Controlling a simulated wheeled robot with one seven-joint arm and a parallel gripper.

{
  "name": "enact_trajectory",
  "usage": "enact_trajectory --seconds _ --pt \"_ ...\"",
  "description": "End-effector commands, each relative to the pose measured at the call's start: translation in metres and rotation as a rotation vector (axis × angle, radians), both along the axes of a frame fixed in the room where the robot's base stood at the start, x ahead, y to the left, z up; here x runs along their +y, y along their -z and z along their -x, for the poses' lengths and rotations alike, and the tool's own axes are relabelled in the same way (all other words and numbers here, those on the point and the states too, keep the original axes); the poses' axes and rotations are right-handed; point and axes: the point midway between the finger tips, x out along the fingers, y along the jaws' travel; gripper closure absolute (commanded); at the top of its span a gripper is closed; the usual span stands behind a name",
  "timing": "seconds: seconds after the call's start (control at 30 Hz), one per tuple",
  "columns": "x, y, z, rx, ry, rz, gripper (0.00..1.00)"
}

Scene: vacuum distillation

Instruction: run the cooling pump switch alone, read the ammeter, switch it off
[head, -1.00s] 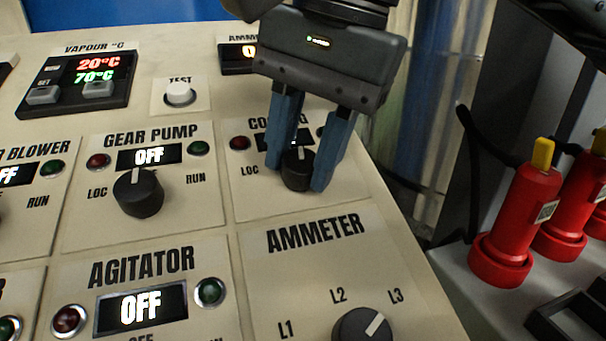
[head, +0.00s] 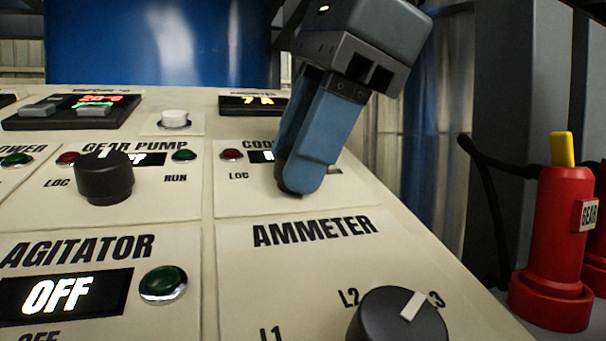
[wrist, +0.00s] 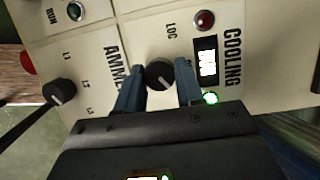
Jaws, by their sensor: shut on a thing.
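My gripper (head: 303,188) is shut on the black cooling pump knob, which is mostly hidden behind the fingers in the head view. In the wrist view the cooling knob (wrist: 160,73) sits between the two blue fingers. The green cooling lamp (wrist: 210,98) glows brightly, and the red cooling lamp (wrist: 205,20) looks dim. The cooling display (wrist: 208,63) is lit, but its word is not clearly legible. The ammeter display (head: 252,102) at the back appears to read 7 A. The ammeter selector knob (head: 392,325) has its pointer towards L3.
The gear pump knob (head: 104,178) is left of the cooling panel. The agitator display (head: 63,295) reads OFF. A white test button (head: 174,118) stands behind. A red cylinder with a yellow top (head: 553,245) stands off the panel's right edge.

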Motion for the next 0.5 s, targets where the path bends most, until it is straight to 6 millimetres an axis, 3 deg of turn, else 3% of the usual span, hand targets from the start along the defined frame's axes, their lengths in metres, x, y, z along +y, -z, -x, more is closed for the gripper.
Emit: enact_trajectory --seconds 0.5 --pt "-0.0005 0.0010 0.0009 0.011 0.061 -0.021 0.94"
